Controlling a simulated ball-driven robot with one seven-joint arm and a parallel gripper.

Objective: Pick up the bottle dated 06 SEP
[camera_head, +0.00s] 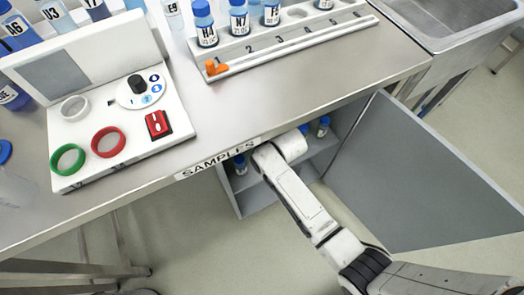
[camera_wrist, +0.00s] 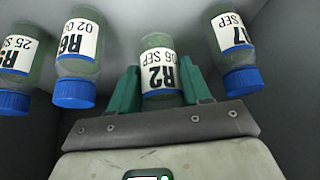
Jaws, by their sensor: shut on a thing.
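The bottle labelled R2, 06 SEP (camera_wrist: 158,68) shows upside down in the wrist view, with a clear body and a white label. It sits between the two green fingers of my gripper (camera_wrist: 160,80), which is shut on it around its lower part in the picture. Its cap is hidden behind the gripper. In the head view my gripper and this bottle are hidden under the bench, where my arm reaches into the open cabinet (camera_head: 246,203).
Blue-capped bottles flank my gripper: R6 (camera_wrist: 78,55) and another (camera_wrist: 20,65) to the left, one dated SEP (camera_wrist: 234,48) to the right. The SAMPLES bench (camera_head: 330,85) overhangs the cabinet. The grey cabinet door (camera_head: 420,180) stands open at right.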

